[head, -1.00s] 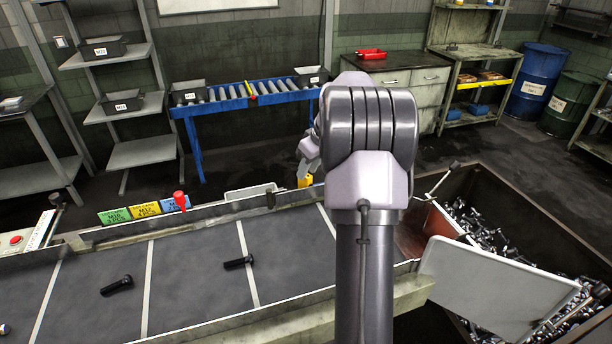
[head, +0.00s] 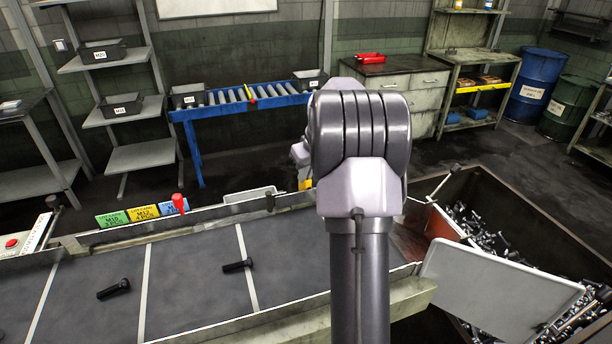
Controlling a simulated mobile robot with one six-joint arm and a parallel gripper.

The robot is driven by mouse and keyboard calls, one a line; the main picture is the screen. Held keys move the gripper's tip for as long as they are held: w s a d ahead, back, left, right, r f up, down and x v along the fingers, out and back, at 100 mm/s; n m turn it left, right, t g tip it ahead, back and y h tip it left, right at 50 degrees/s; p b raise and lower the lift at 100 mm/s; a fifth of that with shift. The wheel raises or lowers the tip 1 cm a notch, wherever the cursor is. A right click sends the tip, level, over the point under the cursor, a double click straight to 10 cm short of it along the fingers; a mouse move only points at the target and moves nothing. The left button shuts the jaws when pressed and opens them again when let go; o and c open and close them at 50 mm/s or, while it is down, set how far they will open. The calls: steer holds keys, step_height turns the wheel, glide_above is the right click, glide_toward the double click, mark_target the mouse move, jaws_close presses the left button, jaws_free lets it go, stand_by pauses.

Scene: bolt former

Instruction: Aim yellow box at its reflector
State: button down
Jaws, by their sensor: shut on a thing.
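The yellow box (head: 306,184) shows as a small patch low behind my arm, just beyond the conveyor's far rail. My gripper (head: 304,176) is shut on it, mostly hidden behind my grey wrist. Which way the box faces cannot be told. I cannot pick out its reflector for certain; the area right behind my arm is hidden.
The dark conveyor belt (head: 190,262) carries black bolts (head: 237,265). A red knob (head: 179,202) and coloured signs (head: 143,213) stand along the far rail. A bin of bolts (head: 480,228) and a tilted pale panel (head: 500,287) are at right.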

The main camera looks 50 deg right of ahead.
steer(key=shift+m+h, duration=0.5)
steer(key=shift+m, duration=0.7)
steer(key=c, duration=1.5)
jaws_free()
steer(key=shift+a, duration=0.1)
steer(key=shift+c, duration=0.2)
steer(key=p+v, duration=0.4)
steer(key=v, duration=1.3)
steer(key=shift+r, duration=0.25)
steer(key=shift+w, duration=0.15)
